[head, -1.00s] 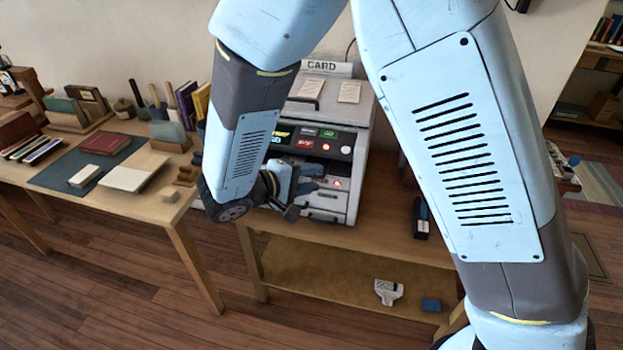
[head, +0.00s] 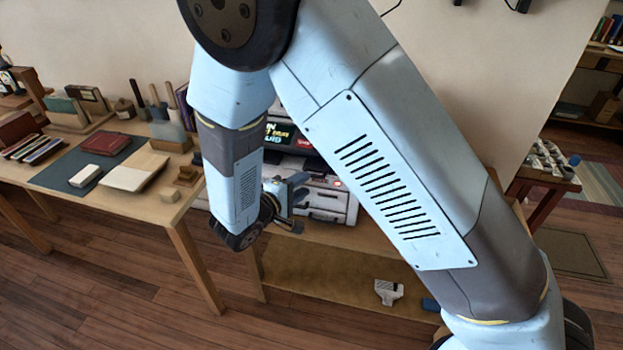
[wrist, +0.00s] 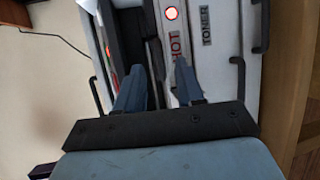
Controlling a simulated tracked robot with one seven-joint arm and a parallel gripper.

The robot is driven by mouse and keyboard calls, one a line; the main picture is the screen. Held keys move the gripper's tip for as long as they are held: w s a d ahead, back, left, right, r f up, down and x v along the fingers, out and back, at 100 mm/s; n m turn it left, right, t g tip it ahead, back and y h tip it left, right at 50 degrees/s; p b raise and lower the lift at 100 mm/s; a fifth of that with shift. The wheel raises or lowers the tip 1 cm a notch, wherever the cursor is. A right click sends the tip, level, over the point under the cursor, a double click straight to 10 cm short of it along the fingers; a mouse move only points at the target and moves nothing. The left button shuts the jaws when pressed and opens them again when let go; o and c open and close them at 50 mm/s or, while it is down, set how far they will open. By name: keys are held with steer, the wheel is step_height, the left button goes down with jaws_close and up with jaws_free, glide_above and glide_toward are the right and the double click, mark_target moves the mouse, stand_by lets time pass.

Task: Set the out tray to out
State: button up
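The copier-like machine (head: 325,205) stands on the small table, partly hidden behind my arm. A dark recess (wrist: 130,40) lies left of the HOT panel. I cannot tell which part is the out tray, or how it is set. My gripper (wrist: 157,78) is in front of the machine, its two blue fingers apart with nothing seen between them. In the head view my gripper (head: 298,190) is at the machine's lower front.
Black bar handles stand out at the left (wrist: 97,95) and right (wrist: 240,90) of the wrist view. A desk (head: 185,205) with books and stamps is at the left. A white item (head: 388,291) lies on the low shelf (head: 320,290) under the machine.

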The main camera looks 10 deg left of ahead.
steer(key=shift+x, duration=2.65)
steer(key=shift+s, duration=0.1)
jaws_close()
